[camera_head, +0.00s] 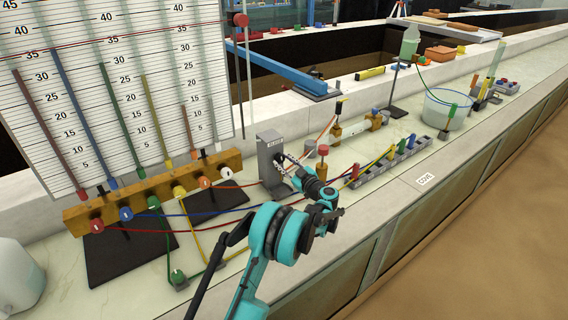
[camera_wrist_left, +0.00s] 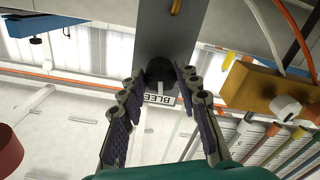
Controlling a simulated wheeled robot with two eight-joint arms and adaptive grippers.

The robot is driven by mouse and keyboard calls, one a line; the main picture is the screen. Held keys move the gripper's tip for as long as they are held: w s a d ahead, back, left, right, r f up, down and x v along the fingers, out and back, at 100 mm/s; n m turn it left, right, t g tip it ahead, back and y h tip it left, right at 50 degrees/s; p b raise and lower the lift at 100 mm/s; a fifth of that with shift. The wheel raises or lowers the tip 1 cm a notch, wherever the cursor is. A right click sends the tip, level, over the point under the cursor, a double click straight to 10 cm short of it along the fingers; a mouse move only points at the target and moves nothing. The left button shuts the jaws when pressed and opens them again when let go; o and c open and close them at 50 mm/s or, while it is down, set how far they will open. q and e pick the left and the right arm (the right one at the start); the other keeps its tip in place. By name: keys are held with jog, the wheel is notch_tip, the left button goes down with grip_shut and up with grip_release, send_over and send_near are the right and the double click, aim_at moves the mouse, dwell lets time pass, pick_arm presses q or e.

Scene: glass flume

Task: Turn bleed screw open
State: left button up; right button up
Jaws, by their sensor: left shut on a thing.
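The bleed screw is a black knob on the face of an upright grey block (camera_head: 268,172) with a small BLEED label (camera_head: 273,143). My left gripper (camera_head: 281,161) reaches this face from the front right, and its fingers largely hide the knob in the head view. In the left wrist view the black bleed screw (camera_wrist_left: 160,73) with a white mark sits between the fingertips of my left gripper (camera_wrist_left: 160,76). The fingers are shut on its two sides. The label shows upside down just below it. My right gripper is in neither view.
A brass manifold (camera_head: 150,188) with coloured knobs and tubes stands left of the block, below a scaled board (camera_head: 110,90). A red-topped brass valve (camera_head: 322,160) stands close right. A rack of coloured plugs (camera_head: 385,162) and a clear bucket (camera_head: 447,108) are farther right.

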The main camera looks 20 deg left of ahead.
pick_arm(q)
jog(key=n, duration=0.5)
jog(key=shift+n, duration=0.3)
jog(key=n, duration=0.5)
jog(key=shift+n, duration=0.3)
jog(key=n, duration=0.5)
jog(key=shift+r, duration=0.1)
jog(key=n, duration=0.5)
jog(key=shift+b, duration=0.3)
jog(key=shift+o, duration=0.2)
jog(key=shift+n, duration=0.3)
jog(key=shift+c, duration=0.2)
jog(key=o, duration=1.2)
jog(key=shift+c, duration=0.2)
